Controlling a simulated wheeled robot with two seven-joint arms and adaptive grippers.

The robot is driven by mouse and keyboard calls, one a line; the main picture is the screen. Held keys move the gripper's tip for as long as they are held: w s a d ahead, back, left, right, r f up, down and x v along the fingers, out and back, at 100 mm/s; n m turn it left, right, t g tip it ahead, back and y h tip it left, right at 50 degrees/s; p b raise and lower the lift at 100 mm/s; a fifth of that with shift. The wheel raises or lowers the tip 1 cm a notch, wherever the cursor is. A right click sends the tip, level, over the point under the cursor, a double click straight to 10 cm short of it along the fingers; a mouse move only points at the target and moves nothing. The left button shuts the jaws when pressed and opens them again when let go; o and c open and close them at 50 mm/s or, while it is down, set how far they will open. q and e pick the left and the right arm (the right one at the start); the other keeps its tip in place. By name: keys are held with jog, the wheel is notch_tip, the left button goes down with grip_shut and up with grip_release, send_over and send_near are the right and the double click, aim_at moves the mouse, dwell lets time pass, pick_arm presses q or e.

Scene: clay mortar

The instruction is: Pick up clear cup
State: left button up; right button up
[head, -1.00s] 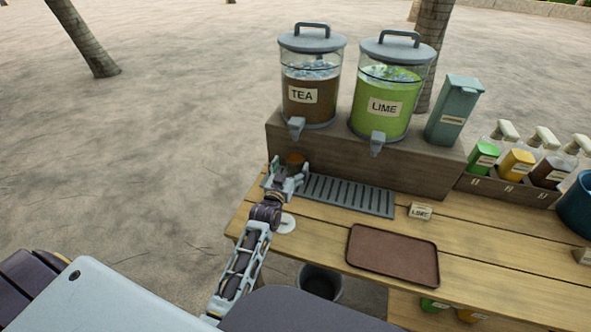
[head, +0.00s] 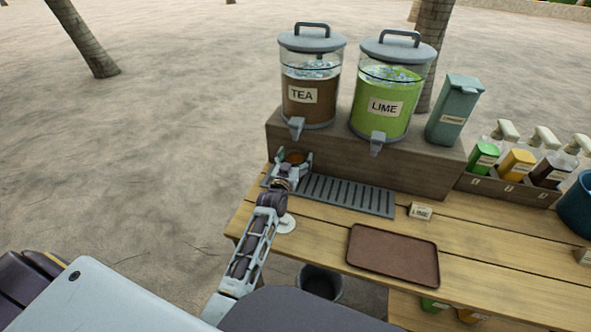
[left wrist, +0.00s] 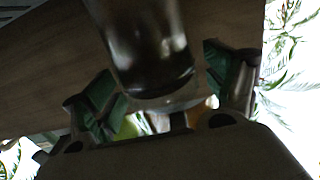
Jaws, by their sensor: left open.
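The clear cup (head: 295,157), with brown liquid in it, stands below the tap of the tea dispenser (head: 311,95), at the left end of the drip tray. In the left wrist view the cup (left wrist: 148,50) looks dark and sits between my two fingers. My left gripper (head: 291,162) is open, one finger on each side of the cup; its green finger pads (left wrist: 165,92) show apart from the cup's wall. The lower part of the cup is hidden by the gripper in the head view. My right gripper is not in view.
The slotted drip tray (head: 347,196) runs right of the gripper, before the wooden riser (head: 400,168). The lime dispenser (head: 389,105) stands beside the tea one. A brown serving tray (head: 392,256) and a lime label block (head: 420,211) lie on the table. A bin (head: 320,282) stands below.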

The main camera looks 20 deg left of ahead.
pick_arm(q)
jog(key=shift+w, duration=0.2)
dwell(0.4)
grip_shut()
dwell(0.4)
jog(key=shift+r, duration=0.15)
